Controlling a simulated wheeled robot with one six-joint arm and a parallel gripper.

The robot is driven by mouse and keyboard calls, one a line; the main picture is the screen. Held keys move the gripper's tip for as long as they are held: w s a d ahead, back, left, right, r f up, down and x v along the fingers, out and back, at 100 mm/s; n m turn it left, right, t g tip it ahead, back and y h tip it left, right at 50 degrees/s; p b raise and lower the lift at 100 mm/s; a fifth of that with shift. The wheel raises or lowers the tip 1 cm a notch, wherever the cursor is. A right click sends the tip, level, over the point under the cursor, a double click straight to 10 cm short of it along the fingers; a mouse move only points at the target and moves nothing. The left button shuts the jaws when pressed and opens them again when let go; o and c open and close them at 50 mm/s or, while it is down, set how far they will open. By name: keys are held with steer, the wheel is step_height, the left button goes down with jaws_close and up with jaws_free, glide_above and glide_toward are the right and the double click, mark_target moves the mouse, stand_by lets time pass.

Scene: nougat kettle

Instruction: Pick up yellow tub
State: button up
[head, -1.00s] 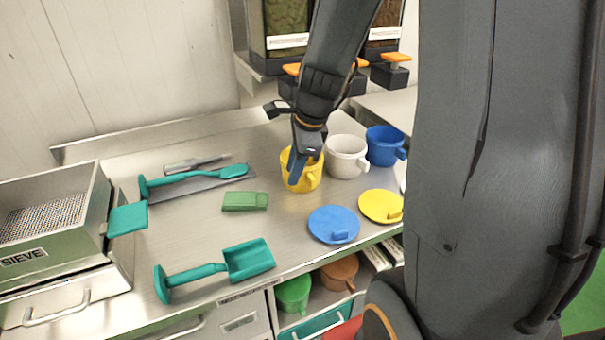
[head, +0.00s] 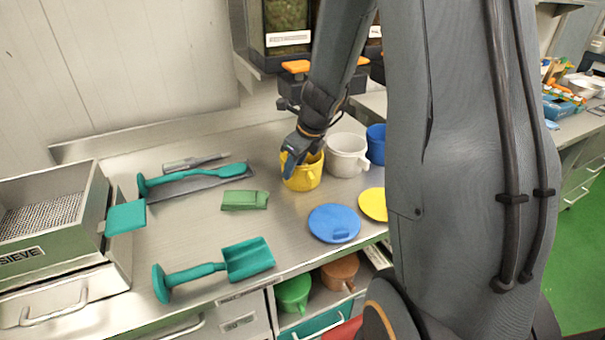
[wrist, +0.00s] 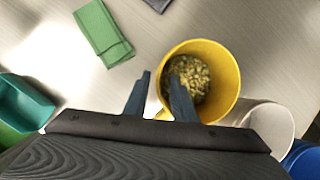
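The yellow tub (head: 305,176) stands upright on the steel worktop, left of the white tub. In the wrist view, the yellow tub (wrist: 229,78) is open and holds greenish-brown granules. My gripper (head: 291,163) is at the tub's left rim in the head view. In the wrist view, my gripper (wrist: 160,88) has its fingers apart, one over the tub's opening and one outside it. The rim lies between them, and a bit of yellow shows there. I cannot tell whether either finger touches the tub.
The white tub (head: 346,155) and blue tub (head: 376,143) stand close on the right. A blue lid (head: 334,223) and yellow lid (head: 372,204) lie in front. Dispensers (head: 289,40) hang behind.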

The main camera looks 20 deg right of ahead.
steer(key=shift+w+f, duration=0.15)
steer(key=shift+f, duration=0.25)
jaws_close()
steer(key=shift+r, duration=0.1)
